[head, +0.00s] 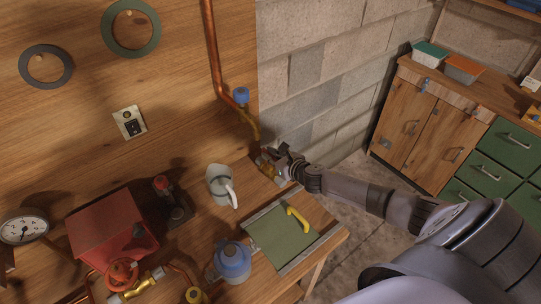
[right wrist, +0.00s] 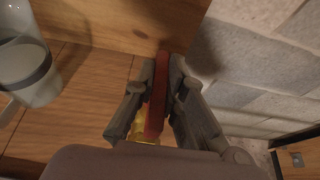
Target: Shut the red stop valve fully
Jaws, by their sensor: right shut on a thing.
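My right gripper (head: 280,160) is at the back right edge of the wooden bench, at the foot of the copper pipe. In the right wrist view its two fingers (right wrist: 158,98) are shut on a flat red valve handle (right wrist: 157,95), one finger on each side. The brass valve body (right wrist: 144,130) shows below the handle, partly hidden by my fingers; it also shows in the head view (head: 269,171). How far the valve is turned cannot be told. A red handwheel (head: 122,272) sits on brass fittings at the lower left, apart from my gripper. My left gripper is out of view.
A clear jug (head: 221,185) stands left of my right gripper. A green panel with a yellow handle (head: 298,219) lies in front of it, beside a blue-grey kettle (head: 232,262). A red box (head: 110,228) stands further left. Concrete block wall (head: 305,75) rises behind.

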